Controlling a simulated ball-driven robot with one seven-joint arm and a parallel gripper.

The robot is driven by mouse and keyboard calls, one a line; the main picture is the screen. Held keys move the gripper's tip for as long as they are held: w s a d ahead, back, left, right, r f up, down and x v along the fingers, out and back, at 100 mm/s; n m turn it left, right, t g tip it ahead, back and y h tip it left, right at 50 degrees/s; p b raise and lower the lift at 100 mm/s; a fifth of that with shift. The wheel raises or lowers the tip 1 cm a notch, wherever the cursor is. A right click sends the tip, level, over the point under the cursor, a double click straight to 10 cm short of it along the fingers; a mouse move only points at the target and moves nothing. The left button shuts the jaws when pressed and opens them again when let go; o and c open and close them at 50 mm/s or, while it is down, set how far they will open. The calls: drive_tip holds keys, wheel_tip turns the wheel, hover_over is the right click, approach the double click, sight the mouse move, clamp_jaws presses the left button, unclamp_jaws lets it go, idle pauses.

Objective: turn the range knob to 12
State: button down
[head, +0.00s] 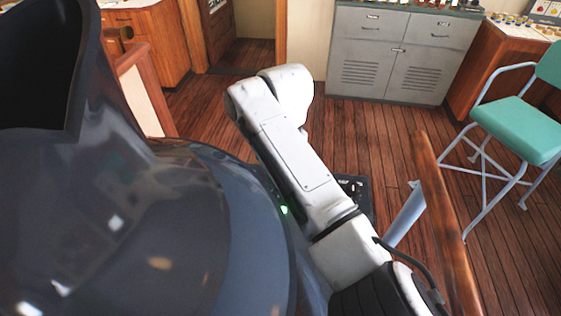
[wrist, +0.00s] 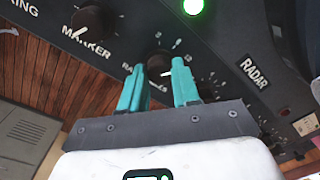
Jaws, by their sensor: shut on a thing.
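The range knob (wrist: 158,64) is a small black knob on a dark panel with white dial numbers around it, in the wrist view. Its label is partly hidden behind my gripper's left finger. My gripper (wrist: 159,75) has two teal fingers, one on each side of the knob, and is shut on it. The knob's pointer and exact setting are too small and covered to read. In the head view my white arm reaches over the dark panel (head: 354,188), and the gripper and knob do not show there.
In the wrist view, a marker knob (wrist: 88,20) sits left of the range knob, a lit green lamp (wrist: 194,6) above, and a RADAR label (wrist: 254,71) to the right. In the head view, a grey cabinet (head: 390,60) and teal chair (head: 518,130) stand beyond, with wooden floor between.

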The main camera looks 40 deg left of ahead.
drive_tip(key=shift+r+m+p, duration=0.1)
drive_tip(key=shift+m+p, duration=0.8)
drive_tip(key=shift+m, duration=0.3)
drive_tip(key=c, duration=1.9)
unclamp_jaws()
clamp_jaws()
drive_tip(key=o, duration=1.1)
unclamp_jaws()
drive_tip(key=r, duration=1)
drive_tip(key=shift+w+d+r, duration=0.1)
drive_tip(key=shift+w+r, duration=0.15)
drive_tip(key=shift+r, duration=0.1)
drive_tip(key=shift+d+f, duration=0.1)
